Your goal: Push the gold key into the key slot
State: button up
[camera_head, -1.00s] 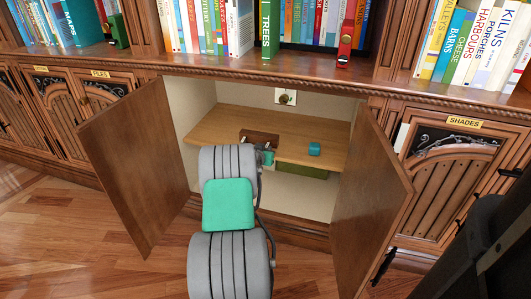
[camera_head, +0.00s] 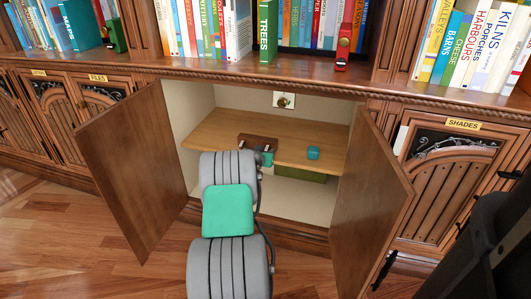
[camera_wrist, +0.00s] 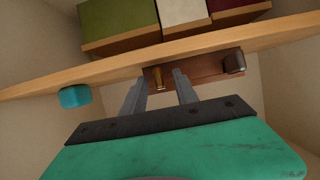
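A brown block (camera_head: 258,140) lies on the wooden shelf inside the open cabinet. In the wrist view, a gold peg-like piece, apparently the gold key (camera_wrist: 156,77), stands out from this block between the fingers of my gripper (camera_wrist: 161,84). The fingers are apart, with visible gaps beside the gold piece. A dark knob (camera_wrist: 234,62) is on the same block, to the right in the wrist view. A round brass fitting on a white plate (camera_head: 284,100) is on the cabinet's back wall. I cannot tell whether it is the key slot. My arm hides my fingertips in the head view.
A teal block (camera_head: 313,153) sits on the shelf (camera_head: 215,128) right of my gripper. The left door (camera_head: 130,168) and right door (camera_head: 370,195) stand open on both sides. A green box (camera_head: 301,174) is below the shelf. Books stand above the cabinet.

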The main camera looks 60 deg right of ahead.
jog(key=p+v, duration=0.3)
jog(key=v, duration=0.5)
jog(key=shift+d+f, duration=0.1)
